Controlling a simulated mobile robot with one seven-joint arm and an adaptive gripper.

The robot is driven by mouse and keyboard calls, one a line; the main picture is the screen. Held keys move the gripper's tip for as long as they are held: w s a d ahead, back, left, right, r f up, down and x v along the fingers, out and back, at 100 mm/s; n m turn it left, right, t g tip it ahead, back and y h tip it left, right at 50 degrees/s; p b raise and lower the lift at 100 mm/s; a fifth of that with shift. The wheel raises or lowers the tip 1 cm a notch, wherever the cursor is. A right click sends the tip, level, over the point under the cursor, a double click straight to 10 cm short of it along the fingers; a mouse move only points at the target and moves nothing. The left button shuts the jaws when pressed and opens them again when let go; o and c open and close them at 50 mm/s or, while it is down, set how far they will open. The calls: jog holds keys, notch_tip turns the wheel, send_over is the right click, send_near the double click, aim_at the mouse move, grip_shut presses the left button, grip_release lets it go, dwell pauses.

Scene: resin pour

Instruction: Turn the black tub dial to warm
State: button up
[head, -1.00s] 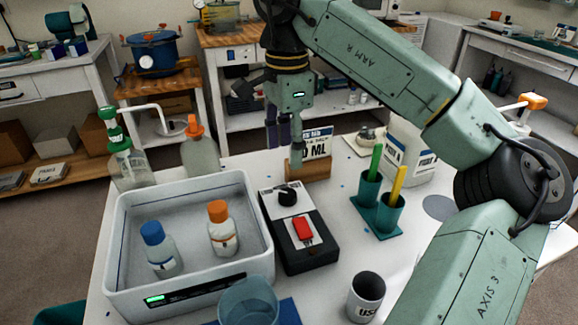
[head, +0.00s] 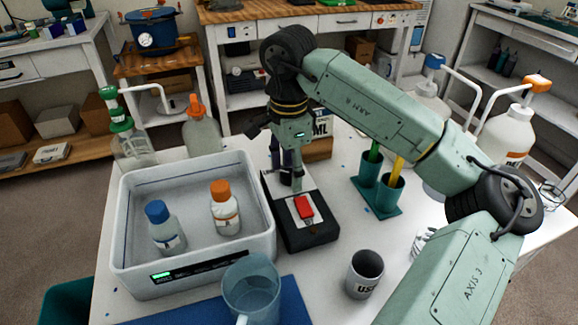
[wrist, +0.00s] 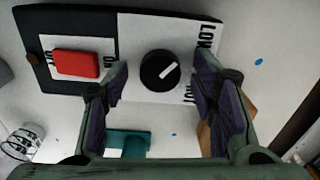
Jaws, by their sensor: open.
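The black dial (wrist: 160,71) is a round knob on a white plate of the black control box (head: 308,236). Its white pointer line slants toward the upper right in the wrist view. On that side the plate reads LOW at the top and what looks like HOT lower down; any lettering between is hidden behind a finger. My gripper (wrist: 160,82) is open, with one finger on each side of the dial and visible gaps to both. In the head view my gripper (head: 287,178) points down over the dial and mostly hides it.
A red switch (wrist: 76,63) sits beside the dial on the same box. The white tub (head: 262,240) with two bottles stands left of the box. A teal holder (head: 382,207) with green and yellow sticks is to the right, and a cup (head: 364,274) is in front.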

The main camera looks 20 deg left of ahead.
jog(key=c, duration=1.1)
jog(key=shift+c, duration=0.2)
jog(key=m+b, duration=0.3)
jog(key=shift+f+m, duration=0.15)
jog(key=shift+m, duration=0.25)
jog(key=m+b, duration=0.2)
jog(key=m, duration=0.4)
dwell(0.3)
jog(key=o, duration=1.1)
